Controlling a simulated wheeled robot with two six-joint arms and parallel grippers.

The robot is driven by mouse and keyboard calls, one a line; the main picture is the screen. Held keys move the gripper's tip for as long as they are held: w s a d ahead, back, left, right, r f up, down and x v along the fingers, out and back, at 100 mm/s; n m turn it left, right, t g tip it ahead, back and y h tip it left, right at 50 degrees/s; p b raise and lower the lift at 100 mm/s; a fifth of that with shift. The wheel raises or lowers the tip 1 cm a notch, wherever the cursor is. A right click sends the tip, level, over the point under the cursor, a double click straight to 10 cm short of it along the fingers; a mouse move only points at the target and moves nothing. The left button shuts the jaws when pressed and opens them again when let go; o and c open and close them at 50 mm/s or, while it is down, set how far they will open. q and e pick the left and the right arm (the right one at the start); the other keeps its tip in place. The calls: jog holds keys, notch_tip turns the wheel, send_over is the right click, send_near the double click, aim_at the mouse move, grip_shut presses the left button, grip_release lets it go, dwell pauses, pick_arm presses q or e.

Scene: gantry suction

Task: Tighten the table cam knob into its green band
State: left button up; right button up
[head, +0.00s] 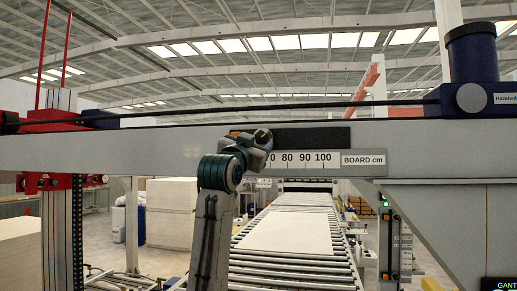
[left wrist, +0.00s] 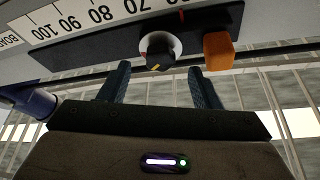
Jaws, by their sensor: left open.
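A black knob (left wrist: 158,51) with a yellow pointer line sits in a pale round dial on a dark strip in the left wrist view. No label names it as the table cam knob, and I cannot make out a green band. My left gripper (left wrist: 160,70) is open and empty, with one finger on each side of the knob's lower part in the picture. Whether the fingers touch it, I cannot tell. In the head view my left gripper (head: 262,136) is at the beam and hides the knob. My right gripper is not in view.
An orange block (left wrist: 218,50) sits close beside the knob, near one finger. A white scale marked BOARD cm (head: 355,161) runs along the beam (head: 130,150). Below it, a roller conveyor (head: 250,262) carries pale boards. A dark blue motor (head: 472,55) stands at upper right.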

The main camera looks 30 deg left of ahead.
pick_arm(q)
jog(key=b+v, duration=0.3)
jog(key=v, duration=0.4)
jog(key=shift+s, duration=0.1)
jog(key=shift+f, duration=0.15)
